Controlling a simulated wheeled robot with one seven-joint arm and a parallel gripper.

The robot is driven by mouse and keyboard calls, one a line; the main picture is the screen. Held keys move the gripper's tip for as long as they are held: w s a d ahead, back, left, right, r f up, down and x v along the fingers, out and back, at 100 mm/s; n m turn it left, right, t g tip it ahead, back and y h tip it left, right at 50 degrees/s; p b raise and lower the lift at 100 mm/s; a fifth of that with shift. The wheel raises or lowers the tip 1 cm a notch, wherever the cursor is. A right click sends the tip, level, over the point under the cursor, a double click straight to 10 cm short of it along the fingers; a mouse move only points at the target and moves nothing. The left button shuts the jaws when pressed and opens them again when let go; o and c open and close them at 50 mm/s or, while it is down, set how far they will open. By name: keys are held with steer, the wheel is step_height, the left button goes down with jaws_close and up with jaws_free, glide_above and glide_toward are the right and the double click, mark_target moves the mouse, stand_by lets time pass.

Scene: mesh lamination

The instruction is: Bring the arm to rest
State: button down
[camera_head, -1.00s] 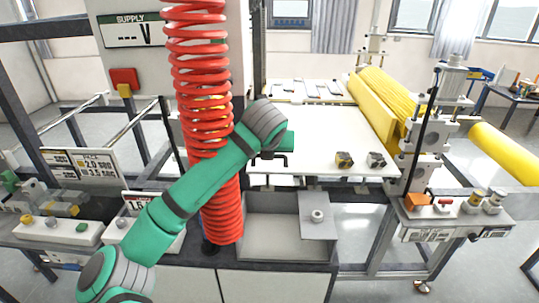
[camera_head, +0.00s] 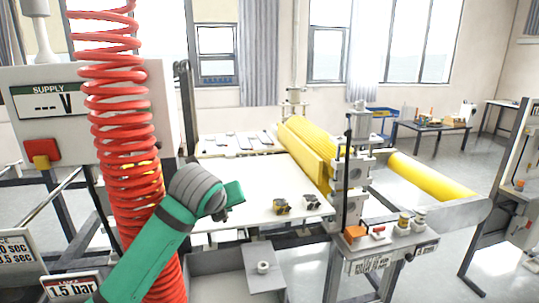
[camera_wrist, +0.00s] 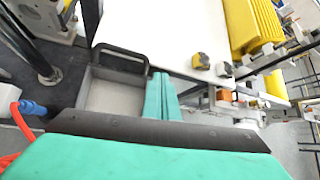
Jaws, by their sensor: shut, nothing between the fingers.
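My green arm reaches up from the bottom left in the head view and ends in a grey wrist joint. My gripper (camera_head: 236,192) shows there as a small green tip in front of the white table (camera_head: 255,180). In the wrist view my gripper (camera_wrist: 160,76) has its two green fingers together, with nothing seen between them. The fingers show beside a black handle (camera_wrist: 121,56) and an open grey tray (camera_wrist: 110,98); whether they touch either cannot be told.
A red coiled hose (camera_head: 125,150) hangs close beside my arm. Two small dark-and-yellow or grey blocks (camera_head: 282,207) sit on the white table. Yellow rollers (camera_head: 310,150) stand behind at right. A grey plate with a knob (camera_head: 262,268) lies below. Open floor shows at right.

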steer(key=w+d+f+n+t+h, duration=0.1)
steer(key=d+f+n+t+h, duration=0.15)
steer(key=d+f+n, duration=0.4)
steer(key=d+f+n+t+h, duration=0.15)
steer(key=d+f+h, duration=0.25)
steer(key=d, duration=0.5)
steer(key=s+d+f+n+t+y, duration=0.1)
steer(key=s+d+f+n, duration=0.1)
steer(key=s+f+n, duration=0.4)
steer(key=s+d+f+n+t+y, duration=0.1)
steer(key=s+d+f+n+t, duration=0.15)
steer(key=s+f+n, duration=0.4)
steer(key=s+a+f+n+g+y, duration=0.15)
steer(key=s+f+n, duration=0.3)
steer(key=s, duration=0.55)
steer(key=s+a+f+n+y, duration=0.1)
steer(key=s+f+n+y, duration=0.15)
steer(key=s+f, duration=0.55)
steer(key=s+a+f+n+y, duration=0.1)
steer(key=s+f+n, duration=0.25)
steer(key=s, duration=0.75)
steer(key=s+a+r, duration=0.1)
steer(key=s+r, duration=0.1)
steer(key=s, duration=0.4)
steer(key=s+a+r, duration=0.1)
steer(key=s+r, duration=0.1)
steer(key=s, duration=0.3)
steer(key=shift+s+a+n, duration=0.35)
steer(key=shift+a+n, duration=0.05)
